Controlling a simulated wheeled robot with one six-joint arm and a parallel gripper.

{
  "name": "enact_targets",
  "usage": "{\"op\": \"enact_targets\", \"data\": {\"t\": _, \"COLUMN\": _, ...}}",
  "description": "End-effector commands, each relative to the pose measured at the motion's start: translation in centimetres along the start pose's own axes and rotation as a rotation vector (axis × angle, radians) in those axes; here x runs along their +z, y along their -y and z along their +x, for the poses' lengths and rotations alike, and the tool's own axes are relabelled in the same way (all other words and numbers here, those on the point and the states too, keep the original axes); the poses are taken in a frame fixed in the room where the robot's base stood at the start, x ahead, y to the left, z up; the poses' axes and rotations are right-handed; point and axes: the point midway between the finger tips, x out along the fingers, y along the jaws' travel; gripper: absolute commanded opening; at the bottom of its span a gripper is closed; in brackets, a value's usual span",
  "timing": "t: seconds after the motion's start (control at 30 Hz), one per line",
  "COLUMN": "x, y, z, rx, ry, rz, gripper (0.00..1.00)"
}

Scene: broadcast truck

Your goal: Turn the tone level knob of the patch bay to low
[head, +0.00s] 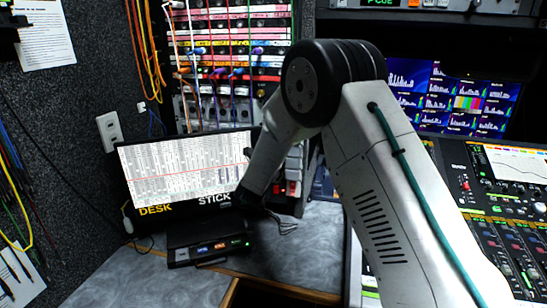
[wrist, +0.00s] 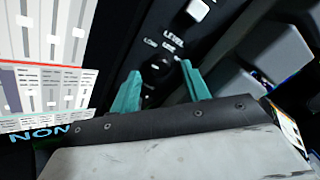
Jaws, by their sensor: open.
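In the wrist view a dark panel (wrist: 118,55) carries the printed words LOW and LEVEL. A small dark round knob (wrist: 154,67) shows below the lettering, partly lost in shadow; its pointer direction cannot be told. My gripper (wrist: 160,67) has two teal fingers spread apart, one on each side of the knob in the picture. Whether they touch it cannot be told. In the head view the patch bay (head: 228,72) is the rack with rows of jacks and coloured cables. My arm covers its lower right, and the fingers cannot be made out there.
A monitor (head: 185,165) with a pale screen stands left of my forearm. A small black box (head: 208,247) with lit displays sits on the grey desk (head: 310,245). A mixing console (head: 500,200) lies at right. A white block (wrist: 197,10) sticks out above the LEVEL label.

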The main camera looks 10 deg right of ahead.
Motion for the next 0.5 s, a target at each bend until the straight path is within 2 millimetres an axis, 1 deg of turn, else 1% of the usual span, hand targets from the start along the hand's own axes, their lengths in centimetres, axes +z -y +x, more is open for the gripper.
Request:
{"op": "enact_targets", "data": {"t": 0.03, "x": 0.0, "y": 0.0, "z": 0.6, "rx": 0.000, "ry": 0.000, "rz": 0.000, "gripper": 0.46}}
{"op": "enact_targets", "data": {"t": 0.17, "x": 0.0, "y": 0.0, "z": 1.5, "rx": 0.001, "ry": 0.000, "rz": 0.000, "gripper": 0.46}}
{"op": "enact_targets", "data": {"t": 0.43, "x": 0.0, "y": 0.0, "z": 1.7, "rx": 0.002, "ry": 0.000, "rz": -0.001, "gripper": 0.46}}
{"op": "enact_targets", "data": {"t": 0.47, "x": 0.0, "y": 0.0, "z": 1.7, "rx": 0.002, "ry": 0.001, "rz": -0.001, "gripper": 0.44}}
{"op": "enact_targets", "data": {"t": 0.5, "x": 0.0, "y": 0.0, "z": 1.7, "rx": 0.002, "ry": 0.000, "rz": -0.001, "gripper": 0.32}}
